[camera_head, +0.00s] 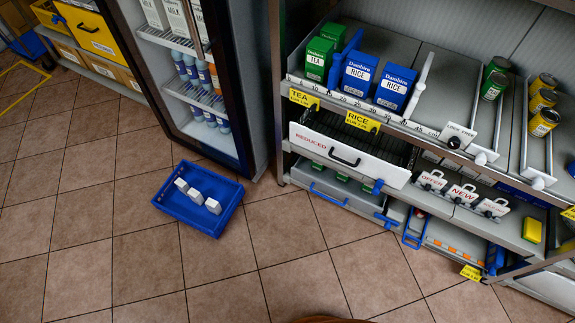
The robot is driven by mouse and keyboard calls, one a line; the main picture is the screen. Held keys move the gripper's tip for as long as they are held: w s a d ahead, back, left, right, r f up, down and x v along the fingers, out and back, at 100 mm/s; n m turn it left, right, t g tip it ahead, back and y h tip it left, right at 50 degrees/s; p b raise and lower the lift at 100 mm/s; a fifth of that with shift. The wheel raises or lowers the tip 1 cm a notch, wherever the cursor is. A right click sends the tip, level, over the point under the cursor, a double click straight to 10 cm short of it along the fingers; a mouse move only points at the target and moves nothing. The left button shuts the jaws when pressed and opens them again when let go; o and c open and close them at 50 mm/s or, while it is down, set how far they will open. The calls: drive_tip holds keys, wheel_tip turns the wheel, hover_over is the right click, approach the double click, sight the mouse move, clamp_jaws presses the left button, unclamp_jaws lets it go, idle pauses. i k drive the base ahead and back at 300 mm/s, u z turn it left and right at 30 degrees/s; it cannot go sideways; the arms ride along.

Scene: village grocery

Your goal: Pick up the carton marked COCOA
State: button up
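I see no carton that reads COCOA in this view. On the shelf at the upper middle stand green cartons marked TEA (317,62) and blue cartons marked RICE (358,76) (394,89). White cartons marked MILK (177,18) stand at the top of the fridge, cut off by the picture's edge. A drawer front marked REDUCED (348,156) stands out below the shelf; the little of its inside that shows is dark. My gripper is not in view.
A blue crate (225,222) with white blocks lies on the tiled floor. Cans (543,101) stand at the right of the shelf. White signs (463,194) and a yellow block (532,230) are on the lower shelf. The floor at the lower left is clear.

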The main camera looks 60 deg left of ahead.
sight(182, 186)
drive_tip(key=z, duration=0.45)
drive_tip(key=k, duration=2.05)
drive_tip(key=u, duration=2.55)
